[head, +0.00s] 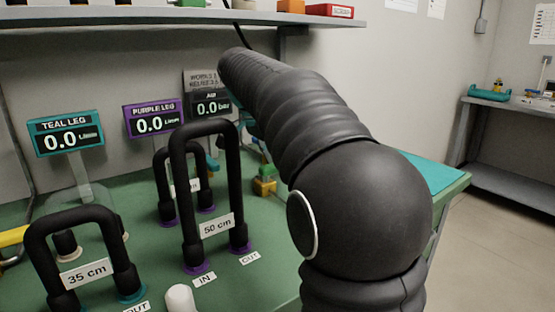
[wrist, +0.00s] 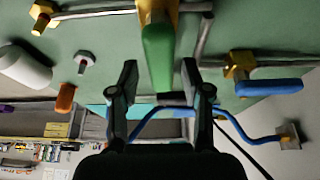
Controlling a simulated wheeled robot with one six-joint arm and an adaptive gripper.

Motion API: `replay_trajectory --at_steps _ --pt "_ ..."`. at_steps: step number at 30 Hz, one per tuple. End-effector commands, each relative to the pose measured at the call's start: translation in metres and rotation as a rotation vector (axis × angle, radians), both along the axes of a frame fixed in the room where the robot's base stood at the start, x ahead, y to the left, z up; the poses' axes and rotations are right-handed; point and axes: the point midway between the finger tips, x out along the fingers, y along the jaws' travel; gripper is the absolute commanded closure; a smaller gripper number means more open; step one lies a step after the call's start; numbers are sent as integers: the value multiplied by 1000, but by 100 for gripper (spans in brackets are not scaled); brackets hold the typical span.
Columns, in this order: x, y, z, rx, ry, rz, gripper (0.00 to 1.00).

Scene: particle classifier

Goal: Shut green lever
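The green lever (wrist: 158,60) hangs from a yellow valve body (wrist: 158,12) at the top middle of the wrist view. My gripper (wrist: 160,68) is open, with one finger on each side of the lever. A gap shows between each finger and the lever, so no grip is seen. In the head view my own dark arm covers the gripper. A small yellow-and-green part (head: 264,183) shows beside the arm there, but I cannot tell whether it is the same valve.
In the wrist view a blue lever on a yellow valve (wrist: 268,86) is at right, with grey pipes around. An orange piece (wrist: 66,97) and white cylinder (wrist: 22,66) are left. Black hose loops (head: 205,190) and displays (head: 65,133) stand on the green bench in the head view.

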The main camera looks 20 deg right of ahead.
Motion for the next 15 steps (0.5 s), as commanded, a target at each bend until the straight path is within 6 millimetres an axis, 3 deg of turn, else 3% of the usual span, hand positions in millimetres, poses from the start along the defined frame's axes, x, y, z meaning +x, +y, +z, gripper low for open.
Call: replay_trajectory --at_steps 9,15 --pt "0 0 1 1 0 1 48" --pt "0 8 20 1 -4 2 48"
